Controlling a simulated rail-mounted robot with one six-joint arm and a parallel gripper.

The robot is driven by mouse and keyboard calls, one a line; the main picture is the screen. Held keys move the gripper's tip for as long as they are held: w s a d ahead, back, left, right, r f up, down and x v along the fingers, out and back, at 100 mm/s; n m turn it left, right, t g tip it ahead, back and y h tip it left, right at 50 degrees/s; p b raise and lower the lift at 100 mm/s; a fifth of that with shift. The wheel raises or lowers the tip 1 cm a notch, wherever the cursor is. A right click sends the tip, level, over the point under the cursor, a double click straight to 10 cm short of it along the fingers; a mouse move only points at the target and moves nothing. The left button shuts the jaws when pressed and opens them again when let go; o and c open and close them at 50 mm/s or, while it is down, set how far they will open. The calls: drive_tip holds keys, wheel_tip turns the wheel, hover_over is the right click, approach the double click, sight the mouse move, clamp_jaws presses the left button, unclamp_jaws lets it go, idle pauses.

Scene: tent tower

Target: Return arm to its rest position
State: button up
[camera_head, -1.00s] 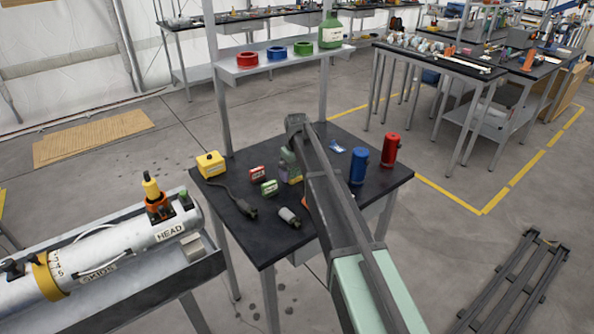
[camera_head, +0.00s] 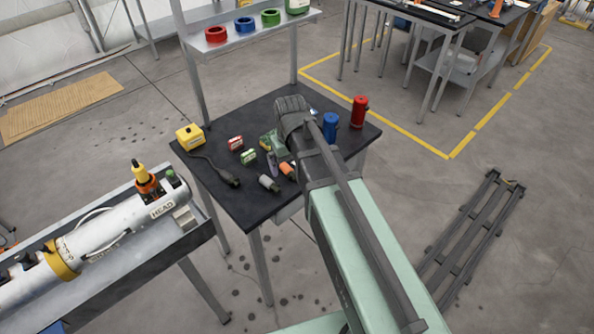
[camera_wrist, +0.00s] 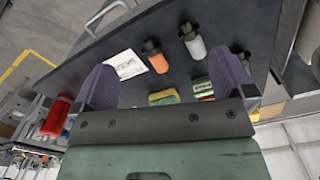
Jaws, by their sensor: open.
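My arm reaches over the black workbench (camera_head: 235,200) in the head view, and my gripper's fingers are mostly hidden behind it there. In the wrist view my gripper (camera_wrist: 168,85) is open, with its two purple fingers wide apart and nothing between them but a view of the bench top. Past the fingers lie an orange-bodied item (camera_wrist: 158,62), a white-bodied item (camera_wrist: 195,46) and a white paper (camera_wrist: 122,66). A yellow-green box (camera_wrist: 164,97) and a green-and-white box (camera_wrist: 202,89) show between the fingers. No contact with any of them is visible.
On the bench stand a blue canister (camera_head: 330,126), a red canister (camera_head: 359,112) and a yellow box (camera_head: 190,137) with a cable. A shelf (camera_head: 250,37) with coloured rings rises behind. A tray with a white cylinder (camera_head: 110,233) stands at left. A dark rack (camera_head: 470,240) lies at right.

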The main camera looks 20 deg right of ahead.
drive_tip(key=s+m, duration=0.1)
drive_tip(key=s, duration=0.9)
drive_tip(key=shift+m, duration=0.3)
